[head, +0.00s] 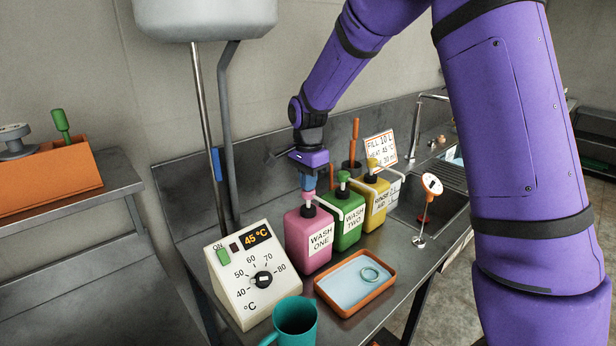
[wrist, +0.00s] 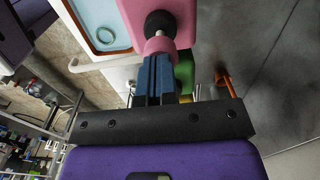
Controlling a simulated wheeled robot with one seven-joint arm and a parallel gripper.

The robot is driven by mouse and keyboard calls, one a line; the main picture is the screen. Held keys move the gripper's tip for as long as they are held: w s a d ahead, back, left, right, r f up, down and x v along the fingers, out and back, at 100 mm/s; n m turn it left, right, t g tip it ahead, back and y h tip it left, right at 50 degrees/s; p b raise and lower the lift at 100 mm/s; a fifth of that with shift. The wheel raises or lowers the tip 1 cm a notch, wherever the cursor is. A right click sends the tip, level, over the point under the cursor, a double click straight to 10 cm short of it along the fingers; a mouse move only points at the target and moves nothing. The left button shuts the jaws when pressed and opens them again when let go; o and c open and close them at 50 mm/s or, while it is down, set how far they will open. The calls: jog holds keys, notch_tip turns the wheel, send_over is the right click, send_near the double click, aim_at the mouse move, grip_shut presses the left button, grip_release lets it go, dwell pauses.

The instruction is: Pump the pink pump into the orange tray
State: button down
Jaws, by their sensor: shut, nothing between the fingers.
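The pink pump bottle (head: 308,240), labelled WASH ONE, stands upright on the steel counter. My gripper (head: 308,188) is directly above its pink pump head, pointing down, with its blue fingers shut. In the wrist view the shut fingertips (wrist: 158,58) meet the pink pump head (wrist: 160,44), or are very close to it. The black collar shows beyond the head. The orange tray (head: 326,293) lies in front and to the right of the pink bottle. It has a pale blue inside with a teal ring in it. Its corner also shows in the wrist view (wrist: 75,15).
The green WASH TWO bottle (head: 348,222) and yellow RINSE AID bottle (head: 377,202) stand close on the right. A dial box (head: 250,275) is at left, a teal mug (head: 296,318) in front. A thermometer (head: 428,200) stands beside the sink. A sign (head: 380,147) is behind.

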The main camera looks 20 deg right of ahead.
jog(key=shift+s+f, duration=0.1)
jog(key=shift+f, duration=1.25)
jog(key=shift+r, duration=0.1)
notch_tip(320, 180, up, 11)
dwell(0.7)
